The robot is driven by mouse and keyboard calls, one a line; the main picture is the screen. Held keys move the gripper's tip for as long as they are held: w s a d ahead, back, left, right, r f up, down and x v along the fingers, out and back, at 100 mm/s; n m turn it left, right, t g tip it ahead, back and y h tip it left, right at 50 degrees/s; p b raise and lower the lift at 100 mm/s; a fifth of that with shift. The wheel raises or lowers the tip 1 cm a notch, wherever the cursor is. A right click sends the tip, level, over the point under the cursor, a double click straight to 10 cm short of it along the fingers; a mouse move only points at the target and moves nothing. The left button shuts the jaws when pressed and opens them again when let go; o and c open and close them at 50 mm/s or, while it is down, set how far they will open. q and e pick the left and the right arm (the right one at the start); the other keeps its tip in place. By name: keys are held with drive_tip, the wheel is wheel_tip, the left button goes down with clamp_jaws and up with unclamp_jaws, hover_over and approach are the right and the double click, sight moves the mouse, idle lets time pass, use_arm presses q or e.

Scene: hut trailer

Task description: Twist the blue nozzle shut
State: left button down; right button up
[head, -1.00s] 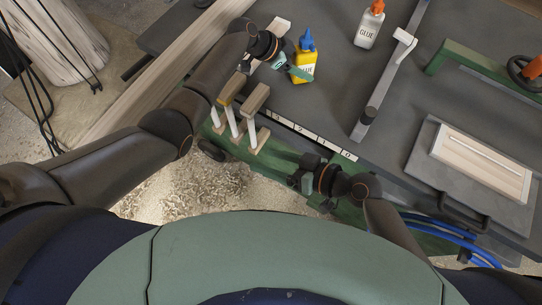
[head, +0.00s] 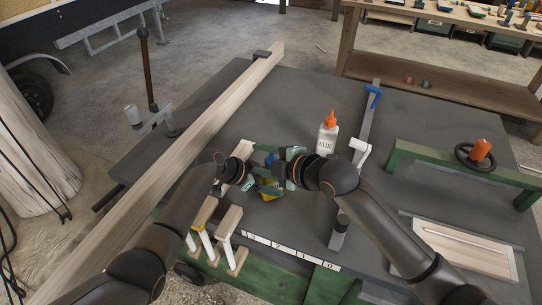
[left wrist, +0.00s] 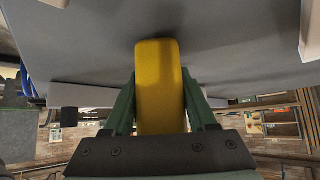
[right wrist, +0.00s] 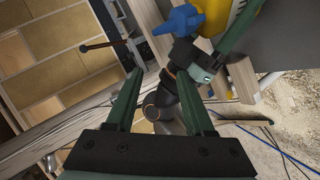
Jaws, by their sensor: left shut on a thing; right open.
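The yellow glue bottle (head: 268,190) with a blue nozzle (head: 271,160) is at the table's near edge in the head view, partly hidden by my grippers. My left gripper (head: 254,183) is shut on the bottle's body. In the left wrist view the yellow body (left wrist: 160,88) sits between its fingers. My right gripper (head: 284,168) is open beside the nozzle, to its right. In the right wrist view the blue nozzle (right wrist: 180,20) is ahead of and above the open fingers (right wrist: 159,72), not between them. I cannot tell how far the nozzle is turned.
A white glue bottle with an orange tip (head: 327,135) stands behind my right gripper. A bar clamp (head: 367,125) lies to its right. A panel (head: 465,248) lies right.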

sight(271, 156)
drive_tip(key=a+r+n+g+h, duration=0.3)
drive_tip(key=a+n+h, duration=0.1)
drive_tip(key=n, duration=0.4)
drive_tip(key=d+r+n+g+h, duration=0.2)
drive_tip(key=d+r+n+h, duration=0.15)
drive_tip(key=d+h, duration=0.2)
drive_tip(key=shift+t, duration=0.3)
drive_tip(key=x, duration=1.1)
drive_tip(key=shift+w+f, duration=0.15)
drive_tip(key=shift+w, duration=0.15)
clamp_jaws()
